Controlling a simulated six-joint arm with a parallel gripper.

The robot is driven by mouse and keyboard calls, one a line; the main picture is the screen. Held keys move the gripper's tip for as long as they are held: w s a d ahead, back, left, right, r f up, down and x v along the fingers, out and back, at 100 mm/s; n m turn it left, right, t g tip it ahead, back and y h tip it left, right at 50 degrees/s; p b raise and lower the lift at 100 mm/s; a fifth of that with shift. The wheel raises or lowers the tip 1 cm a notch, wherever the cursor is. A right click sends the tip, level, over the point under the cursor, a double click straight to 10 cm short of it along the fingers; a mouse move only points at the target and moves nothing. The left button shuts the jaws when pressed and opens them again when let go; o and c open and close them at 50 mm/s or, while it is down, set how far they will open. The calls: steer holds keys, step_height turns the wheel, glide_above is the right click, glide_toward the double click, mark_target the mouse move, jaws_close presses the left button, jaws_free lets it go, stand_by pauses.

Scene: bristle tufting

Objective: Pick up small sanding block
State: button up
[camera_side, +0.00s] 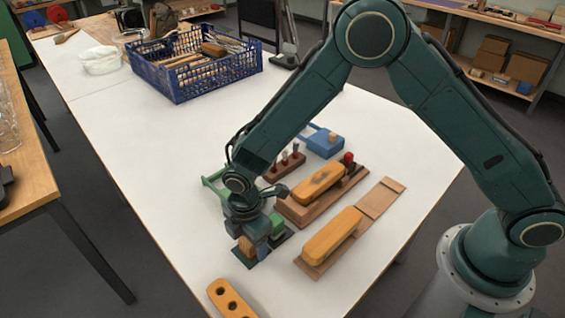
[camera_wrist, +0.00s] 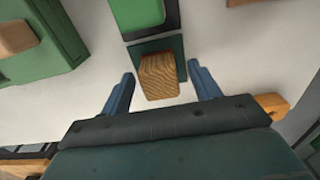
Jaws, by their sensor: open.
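The small sanding block, as I take it, is a wooden block (camera_wrist: 160,80) with visible grain. In the wrist view it sits on the near part of a dark green pad (camera_wrist: 178,46). My gripper (camera_wrist: 160,70) is open, with one blue finger on each side of the block and a gap of pale table showing on both sides. In the side view my gripper (camera_side: 258,246) is low at the front of the table, and the block (camera_side: 245,247) shows beside its fingers, partly hidden. Whether the fingers are down at block height is hard to tell.
A green block (camera_wrist: 140,12) lies just beyond the pad. Wooden brush bodies on boards (camera_side: 333,235) lie to the right, and a drilled wooden piece (camera_side: 230,300) lies in front. A blue crate (camera_side: 190,85) stands at the back; the white table's left side is clear.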

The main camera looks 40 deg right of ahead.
steer(key=c, duration=1.1)
steer(key=shift+o, duration=0.2)
steer(key=shift+r, duration=0.1)
step_height(320, 180, up, 20)
stand_by(0.5)
